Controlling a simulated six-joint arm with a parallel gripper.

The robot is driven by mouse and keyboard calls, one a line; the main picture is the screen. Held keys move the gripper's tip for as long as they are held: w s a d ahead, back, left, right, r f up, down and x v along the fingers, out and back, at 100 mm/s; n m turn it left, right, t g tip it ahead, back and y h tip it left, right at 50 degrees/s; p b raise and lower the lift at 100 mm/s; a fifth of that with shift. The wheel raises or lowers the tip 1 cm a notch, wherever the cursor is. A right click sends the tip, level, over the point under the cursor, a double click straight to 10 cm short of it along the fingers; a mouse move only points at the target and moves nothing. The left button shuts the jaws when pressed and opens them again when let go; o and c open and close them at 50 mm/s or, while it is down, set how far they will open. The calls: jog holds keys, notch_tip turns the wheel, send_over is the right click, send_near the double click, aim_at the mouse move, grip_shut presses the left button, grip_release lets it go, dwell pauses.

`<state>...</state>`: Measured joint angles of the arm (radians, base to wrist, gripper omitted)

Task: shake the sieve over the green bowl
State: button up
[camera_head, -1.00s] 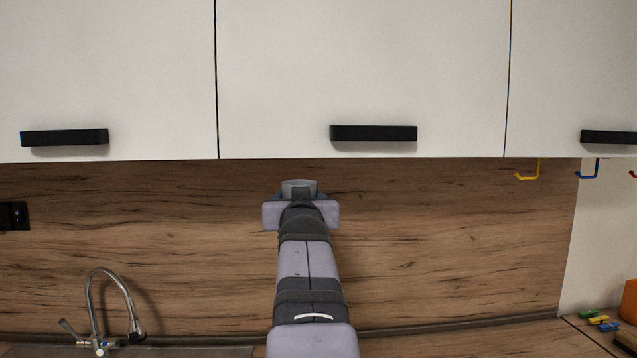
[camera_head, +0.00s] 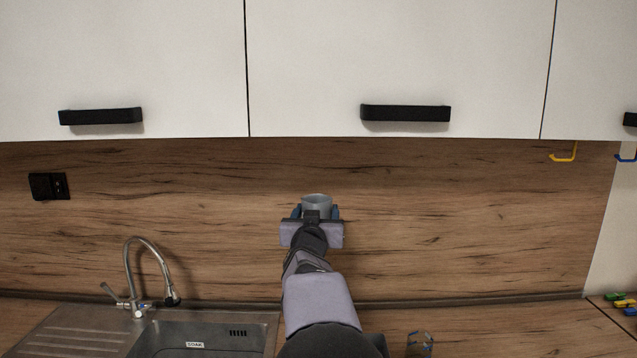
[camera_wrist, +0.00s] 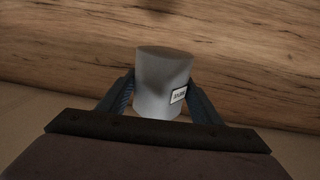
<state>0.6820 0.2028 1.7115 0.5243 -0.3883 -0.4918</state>
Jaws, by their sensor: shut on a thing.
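My gripper (camera_head: 316,213) is shut on a grey round cup-like vessel (camera_head: 317,202), held up in front of the wood splashback. In the wrist view the vessel (camera_wrist: 163,85) sits upright between the two blue-grey fingers and carries a small white label, too blurred to read. No mesh shows, so I cannot tell whether it is the sieve. Its inside is mostly hidden. No green bowl shows in either view; my arm hides part of the counter.
A sink (camera_head: 205,338) with a curved tap (camera_head: 150,250) lies at the left. A glass (camera_head: 420,344) stands on the counter right of my arm. White cupboards (camera_head: 400,60) hang above. A yellow hook (camera_head: 565,156) and coloured clips (camera_head: 620,302) are at the right.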

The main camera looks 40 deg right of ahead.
jog(key=s+f+m+g+h+p, duration=0.2)
jog(key=s+f+m+g, duration=0.25)
jog(key=f, duration=0.55)
jog(key=s+f+m+g+h+p, duration=0.25)
jog(key=s+f+g, duration=0.3)
jog(key=f, duration=0.45)
jog(key=s+a+f+m+g+y+p, duration=0.1)
jog(key=s+a+f+m+g, duration=0.1)
jog(key=s, duration=0.7)
jog(key=s+a+f+m+g+y+p, duration=0.1)
jog(key=s+a+f+m+g+p, duration=0.1)
jog(key=s+a+m+g, duration=0.2)
jog(key=s+a+g, duration=0.3)
jog(key=s+g, duration=0.1)
jog(key=s, duration=0.1)
jog(key=shift+a+f+m, duration=0.2)
jog(key=shift+f+m, duration=0.15)
jog(key=shift+m, duration=0.05)
jog(key=shift+f+y, duration=0.2)
jog(key=shift+y, duration=0.05)
jog(key=shift+w+f+b, duration=0.1)
jog(key=shift+f+b, duration=1.85)
jog(key=shift+f, duration=0.35)
